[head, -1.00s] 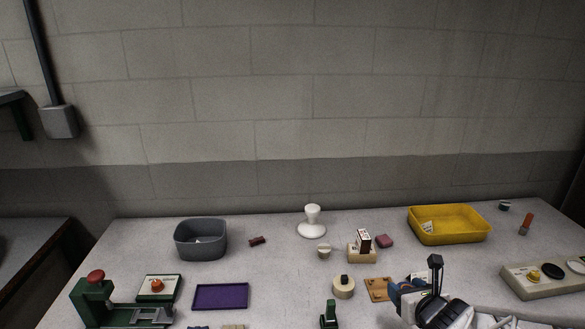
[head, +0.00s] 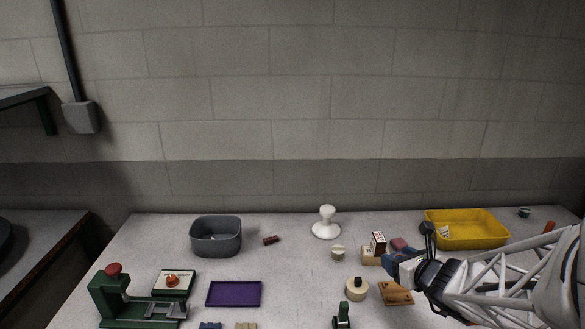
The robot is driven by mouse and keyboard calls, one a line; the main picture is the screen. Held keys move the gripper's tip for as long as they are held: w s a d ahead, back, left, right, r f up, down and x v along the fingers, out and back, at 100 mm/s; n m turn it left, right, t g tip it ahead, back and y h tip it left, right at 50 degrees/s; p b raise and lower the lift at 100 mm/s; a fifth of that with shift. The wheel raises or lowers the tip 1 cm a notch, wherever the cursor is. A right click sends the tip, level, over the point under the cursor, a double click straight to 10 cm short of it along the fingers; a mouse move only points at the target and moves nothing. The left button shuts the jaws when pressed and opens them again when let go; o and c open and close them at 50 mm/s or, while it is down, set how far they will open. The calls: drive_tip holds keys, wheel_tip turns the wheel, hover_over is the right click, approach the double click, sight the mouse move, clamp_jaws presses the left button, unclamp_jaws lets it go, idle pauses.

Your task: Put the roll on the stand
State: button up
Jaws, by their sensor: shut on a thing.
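My gripper (head: 388,257) has blue fingers and is at the right of the middle, close to the front right of a small wooden block with a white box. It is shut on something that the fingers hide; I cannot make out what. A white stand (head: 326,226) with a round base and a knob-like top is upright at the back middle of the table. A small pale roll-like piece (head: 338,252) lies in front of it. A cream roll (head: 357,291) with a dark centre lies nearer the front. I cannot tell which piece is the task's roll.
A grey bin (head: 215,238) and a yellow tray (head: 467,230) are at the back. A wooden block (head: 371,257) carries a white box. A purple tray (head: 233,294) and a green press (head: 112,300) are at front left.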

drive_tip(key=w+a+r+n+g+y, duration=0.1)
drive_tip(key=w+a+n+g+y, duration=0.1)
drive_tip(key=w+a, duration=0.4)
drive_tip(key=w+a+r+n+g+y, duration=0.1)
drive_tip(key=w+a+n+g+y, duration=0.2)
drive_tip(key=w, duration=0.8)
drive_tip(key=shift+w+a+n+g+y, duration=0.3)
drive_tip(key=shift+a+n+y, duration=0.7)
drive_tip(key=shift+a, duration=0.75)
hover_over(326, 208)
drive_tip(key=shift+w+d+f, duration=0.1)
drive_tip(key=shift+f, duration=0.7)
drive_tip(key=shift+f, duration=1.7)
drive_tip(key=shift+f, duration=0.15)
